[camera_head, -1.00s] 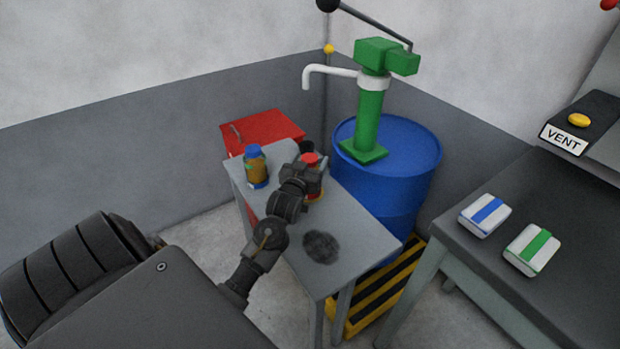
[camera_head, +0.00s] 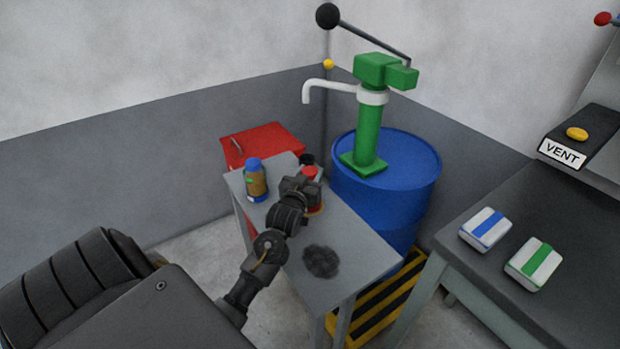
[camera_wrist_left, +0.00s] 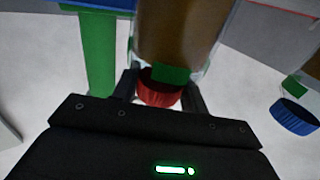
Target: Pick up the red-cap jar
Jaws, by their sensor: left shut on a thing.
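The red-cap jar (camera_head: 311,172) stands at the right edge of the small grey table (camera_head: 350,235), partly hidden behind my left gripper (camera_head: 306,186) in the head view. In the left wrist view, the jar's brown-filled clear body (camera_wrist_left: 175,35) shows upside down, with its red cap (camera_wrist_left: 160,90) between the two dark fingers of my left gripper (camera_wrist_left: 160,92). The left gripper is shut on the jar at its cap. I cannot tell whether the jar's base touches the table. My right gripper is not in view.
A blue-cap jar (camera_head: 255,182) stands left of the gripper. A dark stain (camera_head: 321,261) marks the table. A blue drum (camera_head: 400,190) with a green pump (camera_head: 368,130) stands close on the right. A red box (camera_head: 262,140) is behind. Two packs lie on the right table (camera_head: 580,225).

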